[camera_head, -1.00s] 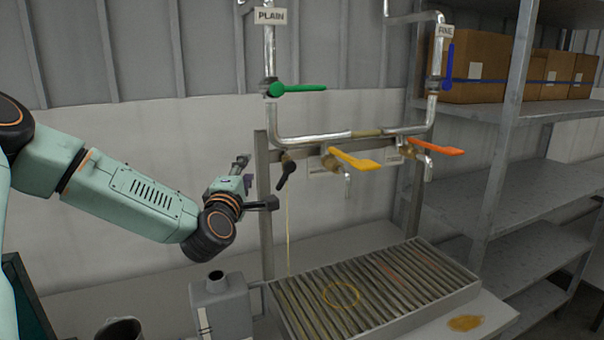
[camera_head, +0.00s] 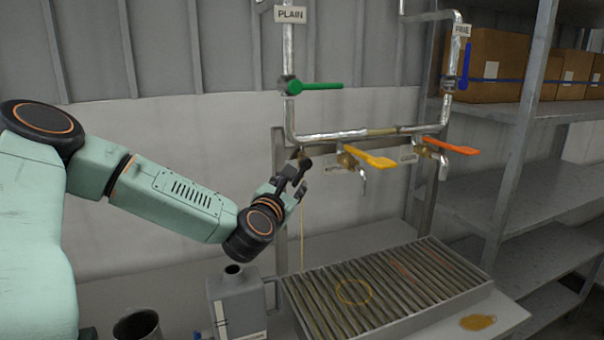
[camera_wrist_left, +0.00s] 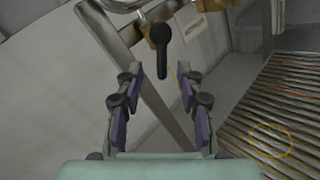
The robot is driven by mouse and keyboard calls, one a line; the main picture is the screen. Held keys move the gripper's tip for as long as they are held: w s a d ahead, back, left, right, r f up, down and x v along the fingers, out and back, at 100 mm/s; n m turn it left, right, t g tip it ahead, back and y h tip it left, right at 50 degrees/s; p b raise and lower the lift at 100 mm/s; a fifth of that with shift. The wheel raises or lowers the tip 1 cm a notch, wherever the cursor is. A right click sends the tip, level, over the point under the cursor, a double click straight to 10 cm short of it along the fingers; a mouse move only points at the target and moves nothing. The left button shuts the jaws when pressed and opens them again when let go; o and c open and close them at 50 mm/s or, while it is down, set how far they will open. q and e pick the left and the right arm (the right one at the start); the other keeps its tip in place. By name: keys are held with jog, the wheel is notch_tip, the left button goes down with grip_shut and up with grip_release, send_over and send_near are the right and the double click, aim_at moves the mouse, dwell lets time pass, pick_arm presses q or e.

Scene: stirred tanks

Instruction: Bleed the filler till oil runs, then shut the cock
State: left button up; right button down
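The small cock with a black lever (camera_head: 304,168) sits at the left end of the pipe frame. In the left wrist view its lever (camera_wrist_left: 161,48) hangs down, just beyond and between my fingertips. A thin yellow line of oil (camera_head: 302,235) runs down below the cock toward the grated tray (camera_head: 305,322). My left gripper (camera_head: 290,183) is close to the lever; in the left wrist view the gripper (camera_wrist_left: 160,86) is open and empty, with a gap before the lever. My right gripper is not in view.
Yellow (camera_head: 368,158) and orange (camera_head: 450,146) levers sit right of the cock, with green (camera_head: 315,87) and blue (camera_head: 466,60) levers above. A grey can (camera_head: 238,312) stands left of the tray. Oil stains the bench (camera_head: 478,323). Metal shelves (camera_head: 510,180) stand at right.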

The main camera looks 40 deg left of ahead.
aim_at(301, 174)
pick_arm(q)
jog(key=x, duration=0.6)
jog(key=shift+f, duration=0.1)
jog(key=shift+w, duration=0.85)
jog(key=shift+w+a, duration=0.1)
jog(key=shift+a, duration=0.25)
jog(key=shift+d, duration=0.25)
jog(key=c, duration=0.6)
jog(key=shift+a, duration=0.15)
grip_shut()
